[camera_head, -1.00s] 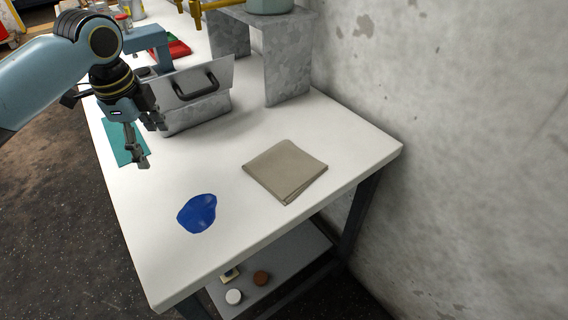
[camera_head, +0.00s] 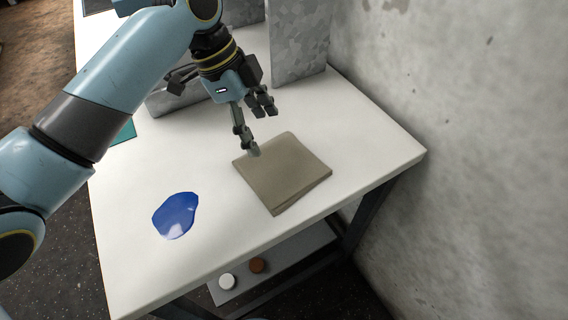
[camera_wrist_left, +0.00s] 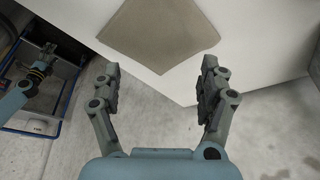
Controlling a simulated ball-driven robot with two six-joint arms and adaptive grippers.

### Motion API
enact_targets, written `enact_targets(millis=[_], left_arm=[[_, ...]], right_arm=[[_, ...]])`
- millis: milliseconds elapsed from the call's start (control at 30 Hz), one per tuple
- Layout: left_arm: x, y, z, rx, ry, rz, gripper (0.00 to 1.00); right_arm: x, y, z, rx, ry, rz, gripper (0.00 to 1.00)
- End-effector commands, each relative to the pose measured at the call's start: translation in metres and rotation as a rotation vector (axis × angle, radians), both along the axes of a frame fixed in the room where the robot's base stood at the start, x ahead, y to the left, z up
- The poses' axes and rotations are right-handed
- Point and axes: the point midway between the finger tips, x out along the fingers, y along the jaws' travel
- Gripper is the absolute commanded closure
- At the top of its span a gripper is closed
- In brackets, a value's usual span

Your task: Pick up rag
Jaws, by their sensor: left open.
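The rag (camera_head: 284,174) is a folded grey-brown square lying flat on the white table (camera_head: 240,235), near its right edge. My left gripper (camera_head: 262,130) is open and empty. In the head view it hangs over the rag's far left side, one finger overlapping the rag's edge in the picture. In the left wrist view the rag (camera_wrist_left: 160,30) lies at the top middle, beyond the two spread fingertips (camera_wrist_left: 158,75), with nothing between them. I cannot tell the exact height of the fingers above the table.
A blue glossy puddle (camera_head: 176,215) lies on the table left of the rag. Grey metal panels (camera_head: 298,45) stand behind the gripper. A concrete wall (camera_head: 470,150) runs along the right. A lower shelf holds a white round item (camera_head: 227,281) and a brown one (camera_head: 257,265).

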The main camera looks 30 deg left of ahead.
Motion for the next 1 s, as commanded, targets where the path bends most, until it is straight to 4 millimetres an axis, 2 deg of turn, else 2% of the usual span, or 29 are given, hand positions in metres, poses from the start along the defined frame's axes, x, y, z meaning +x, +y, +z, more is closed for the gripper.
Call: enact_targets(millis=[33, 200, 467, 700, 1000], left_arm=[[0.001, -0.002, -0.011, -0.001, 0.0, 0.0, 0.23], [0.003, -0.009, -0.035, -0.001, 0.0, 0.0, 0.23], [0.007, -0.02, -0.066, 0.0, 0.0, 0.0, 0.23], [0.01, -0.027, -0.081, 0.0, 0.0, 0.001, 0.23], [0.011, -0.029, -0.087, 0.001, 0.001, 0.001, 0.23]], right_arm=[[0.0, 0.0, -0.012, 0.001, 0.0, 0.0, 0.23], [0.0, 0.001, -0.042, 0.001, -0.001, 0.0, 0.23], [0.004, 0.0, -0.082, 0.001, -0.007, 0.001, 0.23], [0.005, 0.0, -0.078, 0.0, -0.007, 0.001, 0.23], [0.004, 0.0, -0.079, -0.001, -0.007, 0.0, 0.23]])
